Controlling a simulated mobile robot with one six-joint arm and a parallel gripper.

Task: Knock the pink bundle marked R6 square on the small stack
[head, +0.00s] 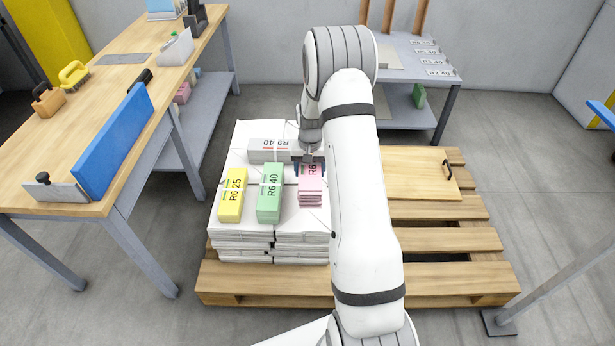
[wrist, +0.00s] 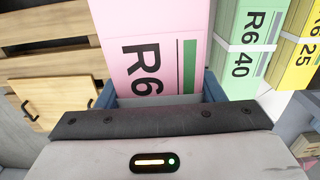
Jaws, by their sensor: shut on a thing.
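The pink bundle (head: 311,190), its label reading R6, lies on top of the white paper stack (head: 232,240) on the pallet, with its right side close to my arm. Its front shows several layers that look slightly uneven. My gripper (head: 309,165) reaches down at the bundle's far end. In the wrist view its blue fingers (wrist: 156,92) are on either side of the pink bundle (wrist: 150,35) and shut on it. The bundle's far end is hidden by the gripper, and I cannot tell whether it is lifted clear of the stack.
A green R6 40 bundle (head: 269,193), a yellow R6 25 bundle (head: 232,194) and a grey R9 40 bundle (head: 268,149) lie on the same stack. A wooden board with a handle (head: 415,174) lies on the pallet (head: 450,270). A workbench (head: 60,145) stands left.

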